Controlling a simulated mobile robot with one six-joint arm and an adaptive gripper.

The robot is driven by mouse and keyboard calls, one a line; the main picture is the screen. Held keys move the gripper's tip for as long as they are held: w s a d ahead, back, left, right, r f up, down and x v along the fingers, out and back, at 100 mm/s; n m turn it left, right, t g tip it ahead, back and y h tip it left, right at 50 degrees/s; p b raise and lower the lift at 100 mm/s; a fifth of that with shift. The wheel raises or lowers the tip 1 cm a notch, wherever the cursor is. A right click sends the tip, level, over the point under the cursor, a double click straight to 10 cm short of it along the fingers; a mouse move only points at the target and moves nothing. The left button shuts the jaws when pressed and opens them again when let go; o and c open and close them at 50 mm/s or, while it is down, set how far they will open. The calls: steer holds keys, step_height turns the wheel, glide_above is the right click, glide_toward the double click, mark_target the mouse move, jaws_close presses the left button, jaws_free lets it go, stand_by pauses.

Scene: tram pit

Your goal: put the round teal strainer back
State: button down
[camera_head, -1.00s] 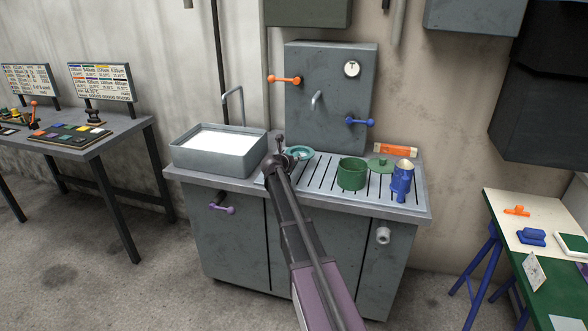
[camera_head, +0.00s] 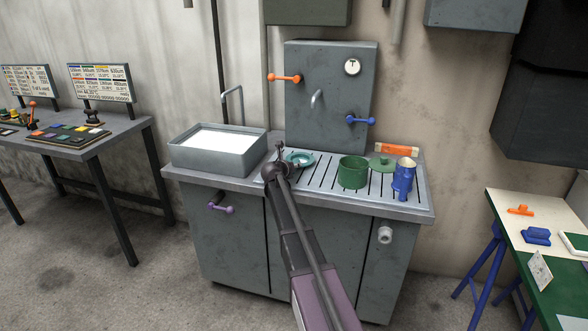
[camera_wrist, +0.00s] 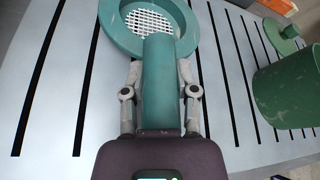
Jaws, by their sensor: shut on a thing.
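The round teal strainer (camera_wrist: 148,24) has a white mesh and a thick teal handle. In the wrist view it lies at the top, over the slotted steel drainboard (camera_wrist: 50,85). My gripper (camera_wrist: 160,80) is shut on its handle, a finger on each side. In the head view the strainer (camera_head: 299,158) shows at the left of the drainboard, just past the end of my arm, which partly hides it. I cannot tell whether it touches the drainboard or hangs slightly above it.
A green pot (camera_head: 352,173), its green lid (camera_head: 381,163) and a blue grinder-like device (camera_head: 403,182) stand to the right on the drainboard. A basin with white contents (camera_head: 218,152) is at the left. A grey panel with a spout (camera_head: 330,95) rises behind.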

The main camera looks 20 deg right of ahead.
steer(key=shift+f, duration=0.15)
steer(key=shift+c, duration=1.9)
jaws_free()
steer(key=shift+r, duration=0.3)
steer(key=p+v, duration=0.4)
steer(key=v, duration=0.8)
steer(key=shift+f, duration=0.15)
